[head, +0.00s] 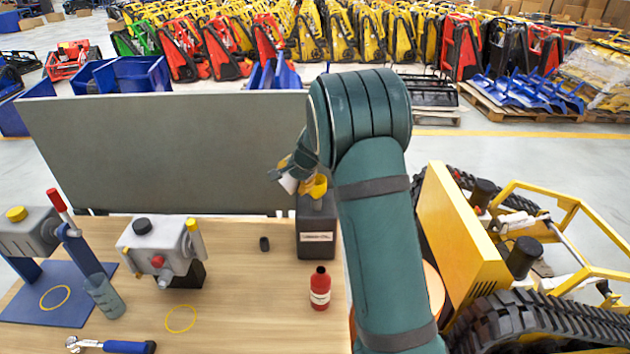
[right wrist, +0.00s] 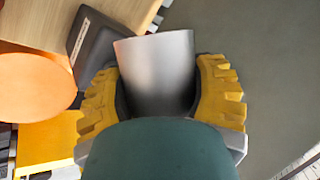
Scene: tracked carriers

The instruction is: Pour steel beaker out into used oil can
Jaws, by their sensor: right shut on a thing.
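The used oil can (head: 317,228) is a dark, boxy can with a pale label, standing at the back right of the bench. A yellow funnel (head: 316,187) sits at its top. My right gripper (head: 300,172) is up by the funnel, partly hidden behind my own arm. In the right wrist view its yellow-padded fingers (right wrist: 158,95) are shut on the steel beaker (right wrist: 155,72), a plain silver cylinder. A dark can body also shows there (right wrist: 90,42), beside the beaker. The beaker's contents and exact tilt cannot be told. My left gripper is not in view.
A red bottle (head: 320,288) and a small black cap (head: 264,244) stand near the can. Grey pump units (head: 160,245), a glass jar (head: 104,296) and a blue-handled wrench (head: 125,346) are to the left. A grey panel (head: 160,150) backs the bench; a yellow tracked carrier (head: 465,260) is right.

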